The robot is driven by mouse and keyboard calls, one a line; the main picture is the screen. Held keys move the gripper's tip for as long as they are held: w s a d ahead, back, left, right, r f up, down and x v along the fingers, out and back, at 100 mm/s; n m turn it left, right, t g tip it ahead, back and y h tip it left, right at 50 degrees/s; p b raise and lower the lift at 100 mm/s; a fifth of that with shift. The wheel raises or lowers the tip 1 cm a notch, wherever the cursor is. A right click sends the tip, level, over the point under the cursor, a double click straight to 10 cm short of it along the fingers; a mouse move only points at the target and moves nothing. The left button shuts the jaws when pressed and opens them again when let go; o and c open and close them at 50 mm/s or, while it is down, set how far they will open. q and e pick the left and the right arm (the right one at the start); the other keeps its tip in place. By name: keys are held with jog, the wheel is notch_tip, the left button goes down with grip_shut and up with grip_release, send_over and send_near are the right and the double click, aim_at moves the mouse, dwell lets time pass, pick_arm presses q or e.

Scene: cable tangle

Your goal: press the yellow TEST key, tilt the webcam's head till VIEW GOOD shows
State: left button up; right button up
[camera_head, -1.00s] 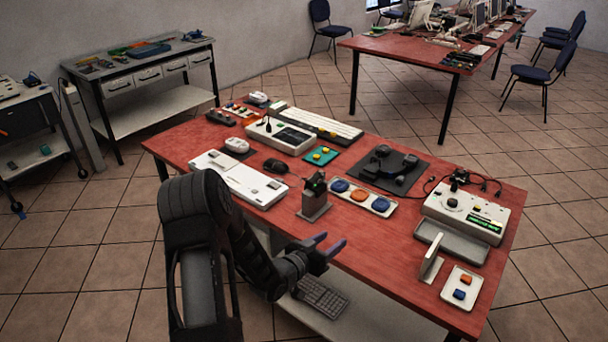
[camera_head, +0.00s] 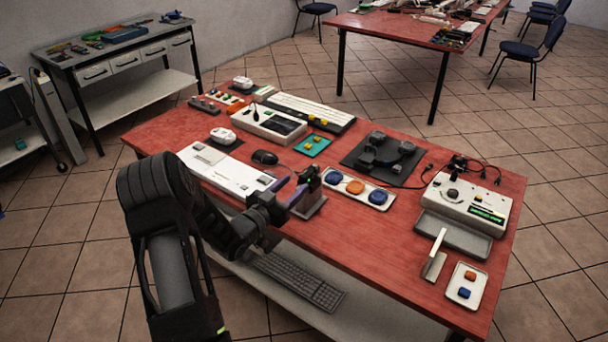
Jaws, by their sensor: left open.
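A small black webcam head (camera_head: 309,178) with a green spot sits on a grey block stand (camera_head: 312,205) at the table's near edge. My left gripper (camera_head: 289,193) is open, its purple-grey fingers pointing at the webcam from the left. They are close to it; whether they touch I cannot tell. A white box (camera_head: 455,200) at the right has a black knob, a small yellow key (camera_head: 478,199) and a lit green display (camera_head: 486,214); its text is too small to read. A teal pad (camera_head: 312,146) also bears yellow keys. My right gripper is not in view.
On the red table (camera_head: 390,250), a tray with blue and orange buttons (camera_head: 355,187) lies right of the webcam. A white panel (camera_head: 230,172), a black mouse (camera_head: 265,157) and a black mat (camera_head: 368,170) lie around. The front middle of the table is clear.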

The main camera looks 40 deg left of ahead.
aim_at(302, 178)
pick_arm(q)
jog(key=w+p, duration=0.1)
jog(key=w, duration=0.5)
jog(key=shift+c, duration=0.2)
grip_shut()
